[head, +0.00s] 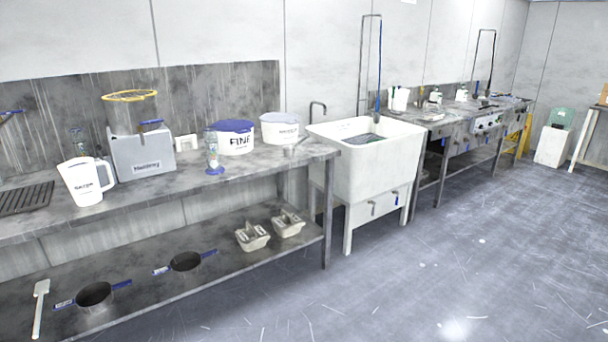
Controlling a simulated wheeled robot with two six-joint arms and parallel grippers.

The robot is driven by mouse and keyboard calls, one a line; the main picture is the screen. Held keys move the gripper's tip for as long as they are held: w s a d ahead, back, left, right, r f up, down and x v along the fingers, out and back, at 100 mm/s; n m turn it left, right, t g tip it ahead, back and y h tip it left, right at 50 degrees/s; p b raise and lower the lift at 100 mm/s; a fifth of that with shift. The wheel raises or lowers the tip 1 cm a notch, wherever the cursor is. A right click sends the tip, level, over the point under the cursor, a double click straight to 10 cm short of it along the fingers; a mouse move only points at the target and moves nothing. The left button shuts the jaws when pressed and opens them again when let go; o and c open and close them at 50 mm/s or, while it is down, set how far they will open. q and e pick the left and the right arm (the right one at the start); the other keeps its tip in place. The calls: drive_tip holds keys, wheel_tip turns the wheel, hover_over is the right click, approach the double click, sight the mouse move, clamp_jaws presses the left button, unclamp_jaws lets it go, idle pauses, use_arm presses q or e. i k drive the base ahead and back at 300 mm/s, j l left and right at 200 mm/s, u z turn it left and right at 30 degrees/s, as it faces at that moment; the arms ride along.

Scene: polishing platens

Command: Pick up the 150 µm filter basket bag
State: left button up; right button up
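A mesh, cylinder-shaped basket bag with a yellow-orange rim (131,96) stands upright at the grey box on the steel bench at the left. Its lower part is hidden by the box. No micron marking is legible, so I cannot tell whether it is the 150 µm one. Neither of my grippers shows in the head view.
The grey box (146,158), a white jug (86,184), a tub marked FINE (236,142) and another white tub (280,131) stand on the bench (165,187). Two pans lie on the lower shelf (215,284). A white sink (366,165) adjoins. The right floor is clear.

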sight(288, 224)
drive_tip(key=i+l+z, duration=0.4)
drive_tip(key=i, duration=0.55)
drive_tip(key=i+z, duration=0.4)
drive_tip(key=i, duration=0.55)
